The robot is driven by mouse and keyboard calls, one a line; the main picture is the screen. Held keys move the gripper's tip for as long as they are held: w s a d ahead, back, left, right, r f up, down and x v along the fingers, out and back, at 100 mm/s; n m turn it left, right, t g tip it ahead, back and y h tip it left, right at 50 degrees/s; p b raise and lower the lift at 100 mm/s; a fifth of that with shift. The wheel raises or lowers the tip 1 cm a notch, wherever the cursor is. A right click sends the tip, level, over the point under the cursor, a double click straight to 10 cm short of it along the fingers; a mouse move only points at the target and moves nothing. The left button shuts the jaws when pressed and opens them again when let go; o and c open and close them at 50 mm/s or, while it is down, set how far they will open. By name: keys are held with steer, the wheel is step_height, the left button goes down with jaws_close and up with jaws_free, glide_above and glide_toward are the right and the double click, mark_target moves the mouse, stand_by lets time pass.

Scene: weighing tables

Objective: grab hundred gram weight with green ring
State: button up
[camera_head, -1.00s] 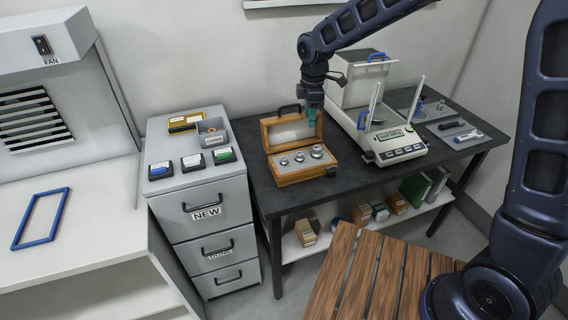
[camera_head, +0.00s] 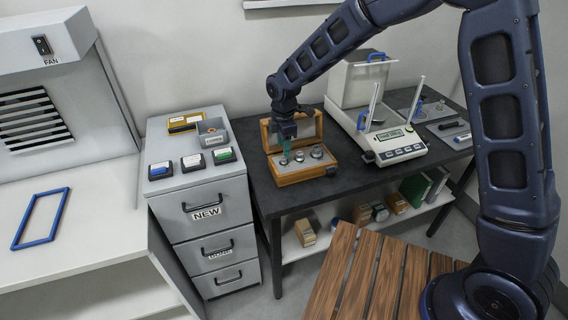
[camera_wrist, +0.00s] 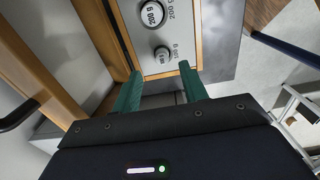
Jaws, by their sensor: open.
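An open wooden case (camera_head: 300,175) on the dark table holds a row of round metal weights. In the wrist view, a small weight (camera_wrist: 162,53) lies just beyond my fingertips; its print is tiny and seems to read 100 g. A larger weight (camera_wrist: 151,13) marked 200 g lies farther up. I cannot make out a green ring on either. My gripper (camera_wrist: 158,76) is open with nothing between its green fingers. In the head view, my gripper (camera_head: 286,153) points down over the left end of the case, close to the leftmost weight, which it partly hides.
The case's raised lid (camera_head: 308,127) stands behind my gripper. A balance (camera_head: 396,147) with upright posts stands to the right. A grey drawer cabinet (camera_head: 205,205) with small boxes on top is left. A wooden slatted surface (camera_head: 350,280) is in front.

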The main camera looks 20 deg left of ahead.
mark_target(284, 158)
step_height(284, 158, down, 5)
steer(key=shift+s+d+r, duration=0.1)
steer(key=shift+s+d, duration=0.05)
jaws_close()
